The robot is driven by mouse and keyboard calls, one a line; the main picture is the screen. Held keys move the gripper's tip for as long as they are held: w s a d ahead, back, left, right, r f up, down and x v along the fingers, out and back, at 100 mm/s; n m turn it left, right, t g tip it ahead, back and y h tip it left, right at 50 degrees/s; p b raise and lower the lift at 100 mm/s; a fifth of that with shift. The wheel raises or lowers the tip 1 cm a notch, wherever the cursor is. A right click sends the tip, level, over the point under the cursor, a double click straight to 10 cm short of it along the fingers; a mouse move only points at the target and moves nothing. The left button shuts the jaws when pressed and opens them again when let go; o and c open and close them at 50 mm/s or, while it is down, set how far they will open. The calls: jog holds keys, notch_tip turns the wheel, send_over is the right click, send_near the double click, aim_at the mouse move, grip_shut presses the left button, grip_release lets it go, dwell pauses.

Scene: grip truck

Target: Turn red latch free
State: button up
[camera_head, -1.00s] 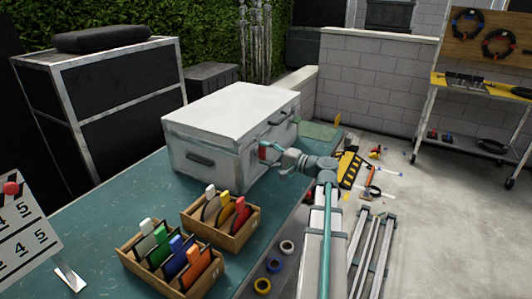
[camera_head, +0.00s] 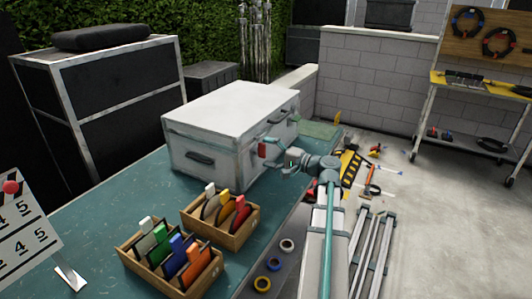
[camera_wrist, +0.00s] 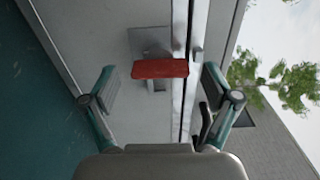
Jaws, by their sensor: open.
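The red latch (camera_wrist: 160,68) is a flat red bar on a metal plate on the front of the white case (camera_head: 225,110). In the wrist view its long side lies across the lid seam's direction, and its right end reaches the seam. It also shows in the head view (camera_head: 263,150), partly beside my fingers. My gripper (camera_wrist: 160,86) is open, one finger on each side of the latch in the picture. Gaps show between the latch and both fingers. In the head view my gripper (camera_head: 274,152) is at the case's front face; its exact distance from the latch is unclear.
The case stands on a teal table (camera_head: 110,205). Two wooden boxes (camera_head: 237,237) of coloured items stand in front of it. A dark handle (camera_head: 200,159) is on the case's left end. Tape rolls (camera_head: 287,246) lie near my arm. Floor at right is partly clear.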

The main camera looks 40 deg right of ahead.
jog(key=v, duration=1.1)
